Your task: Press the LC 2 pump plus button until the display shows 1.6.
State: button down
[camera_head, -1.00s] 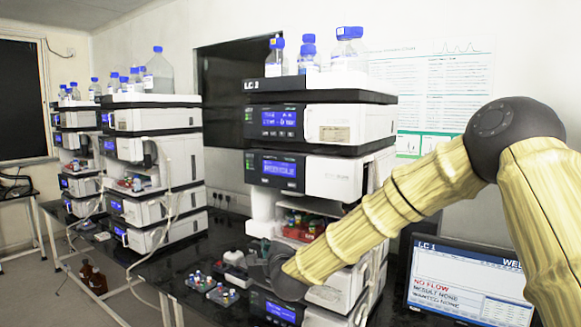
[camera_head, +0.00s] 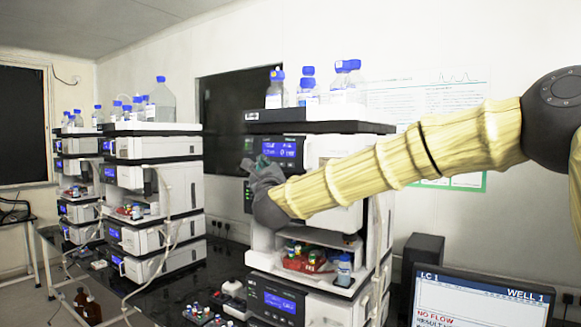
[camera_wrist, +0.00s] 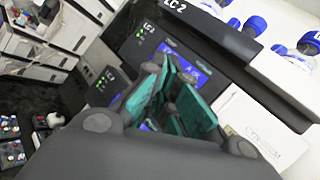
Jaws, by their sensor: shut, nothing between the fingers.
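The LC 2 stack stands in the middle of the head view, and its top tray carries the LC 2 label (camera_wrist: 175,6) in the wrist view. The pump module, near the top, has a lit blue display (camera_head: 279,149); part of that display also shows in the wrist view (camera_wrist: 197,72). Its digits are too small and partly covered to read. My gripper (camera_head: 251,168) is shut and empty, in front of the upper modules just below that display. In the wrist view its green-padded fingers (camera_wrist: 172,82) cover part of the panel. I cannot make out the plus button or any contact.
Blue-capped bottles (camera_head: 308,86) stand on top of the stack. A lower module's open bay holds a red vial rack (camera_head: 306,264). A monitor (camera_head: 480,300) marked LC 1 stands at the front right. Other stacks (camera_head: 152,190) are at the left. Small vial racks lie on the black bench.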

jog(key=shift+w, duration=0.1)
jog(key=p, duration=0.3)
send_near(285, 163)
jog(key=w+a+r, duration=0.2)
jog(key=a+r, duration=0.1)
jog(key=shift+w+d+r+b, duration=0.1)
jog(key=shift+w+d+b, duration=0.15)
jog(key=shift+w, duration=0.25)
jog(key=shift+w+d+r+b, duration=0.1)
jog(key=shift+w+d+b, duration=0.15)
jog(key=shift+w, duration=0.25)
jog(key=shift+w+d+f+b, duration=0.1)
jog(key=shift+w+d+b, duration=0.1)
jog(key=shift+b, duration=0.15)
dwell(0.5)
jog(key=shift+w+d, duration=0.1)
jog(key=shift+w, duration=0.05)
